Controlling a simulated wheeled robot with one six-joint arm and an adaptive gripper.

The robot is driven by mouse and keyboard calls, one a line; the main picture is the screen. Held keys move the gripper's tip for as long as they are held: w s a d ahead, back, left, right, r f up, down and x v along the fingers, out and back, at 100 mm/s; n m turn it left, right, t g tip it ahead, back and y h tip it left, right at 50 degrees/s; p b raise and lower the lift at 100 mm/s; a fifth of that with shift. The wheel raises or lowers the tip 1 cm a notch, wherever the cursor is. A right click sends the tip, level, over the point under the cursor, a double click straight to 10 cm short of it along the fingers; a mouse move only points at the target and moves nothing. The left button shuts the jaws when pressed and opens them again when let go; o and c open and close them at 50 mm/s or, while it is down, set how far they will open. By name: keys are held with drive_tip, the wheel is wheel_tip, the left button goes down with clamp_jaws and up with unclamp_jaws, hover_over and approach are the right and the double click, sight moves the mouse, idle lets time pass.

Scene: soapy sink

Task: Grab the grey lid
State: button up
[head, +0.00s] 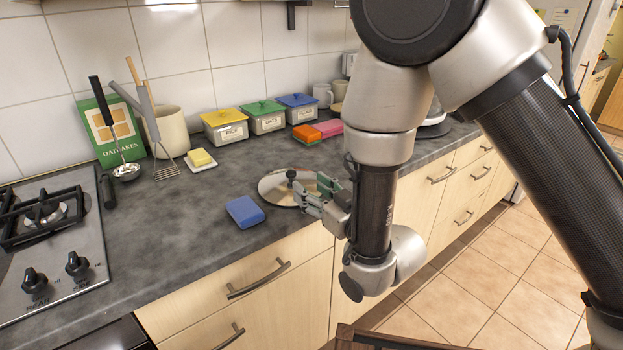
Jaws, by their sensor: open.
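The grey lid (273,190) is a round, shiny metal disc with a small dark knob (291,174). It lies flat on the dark worktop in the middle of the head view. My gripper (306,197) is open and level with the worktop, at the right side of the lid. Its fingers point left toward the knob and overlap the lid in the picture. I cannot tell whether they touch it. The gripper and wrist hide the lid's right part.
A blue sponge (245,212) lies just left of the lid. Orange (306,133) and pink (328,128) blocks and several lidded tins, one yellow-topped (225,127), stand behind. A gas hob (48,240) is at the left. The worktop (175,225) between hob and sponge is clear.

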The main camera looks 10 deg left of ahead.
sight(294, 175)
drive_tip(key=x, duration=0.7)
drive_tip(key=shift+w+a, duration=0.15)
drive_tip(key=shift+w, duration=0.25)
clamp_jaws()
